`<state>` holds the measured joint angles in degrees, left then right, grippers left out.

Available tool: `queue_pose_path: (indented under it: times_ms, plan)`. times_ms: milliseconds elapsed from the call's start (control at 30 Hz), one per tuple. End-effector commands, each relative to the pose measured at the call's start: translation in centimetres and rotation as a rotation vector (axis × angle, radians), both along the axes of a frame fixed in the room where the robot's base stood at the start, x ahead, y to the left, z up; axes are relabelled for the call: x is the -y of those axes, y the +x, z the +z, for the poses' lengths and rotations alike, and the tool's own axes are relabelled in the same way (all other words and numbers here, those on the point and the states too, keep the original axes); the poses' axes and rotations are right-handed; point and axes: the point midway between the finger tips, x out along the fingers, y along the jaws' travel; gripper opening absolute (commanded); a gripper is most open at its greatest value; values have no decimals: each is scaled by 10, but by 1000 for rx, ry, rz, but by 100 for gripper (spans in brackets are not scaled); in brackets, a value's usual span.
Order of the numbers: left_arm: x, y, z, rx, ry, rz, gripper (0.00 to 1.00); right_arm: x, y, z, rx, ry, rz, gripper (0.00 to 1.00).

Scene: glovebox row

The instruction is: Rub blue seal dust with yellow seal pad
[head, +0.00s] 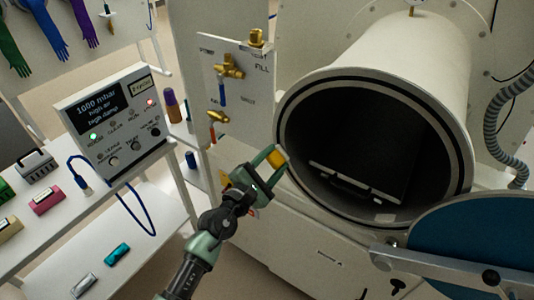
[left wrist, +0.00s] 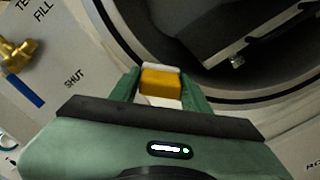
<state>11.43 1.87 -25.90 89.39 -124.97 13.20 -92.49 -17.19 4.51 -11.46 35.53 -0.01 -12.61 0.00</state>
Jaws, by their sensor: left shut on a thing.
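My left gripper (head: 274,160) is shut on a small yellow pad (left wrist: 161,84) with a pale top edge. The pad also shows between the fingers in the head view (head: 278,158). It is at the left edge of the round chamber opening, close to the dark rim ring (head: 291,107); I cannot tell whether it touches. The open round door (head: 480,235) at lower right has a blue inner face. No dust can be clearly made out on the ring or door. My right gripper is not in view.
A valve panel (head: 239,95) with brass fittings stands left of the opening. A control box (head: 113,118) reads 1000 mbar. A shelf unit at left holds a pink block (head: 46,201) and a teal block (head: 117,254). A dark tray (head: 360,185) is inside the chamber.

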Motion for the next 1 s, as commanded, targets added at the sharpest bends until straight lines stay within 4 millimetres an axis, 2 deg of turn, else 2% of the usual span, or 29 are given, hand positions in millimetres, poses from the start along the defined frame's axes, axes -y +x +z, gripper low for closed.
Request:
queue_pose_path:
  times_ms: [267,733,1000]
  plan:
    - [4,1,-1,1,1,1,14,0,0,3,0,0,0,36]
    - [-25,25,-1,3,1,4,14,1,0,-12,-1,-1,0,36]
    - [-27,27,1,3,0,4,14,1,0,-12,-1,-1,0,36]
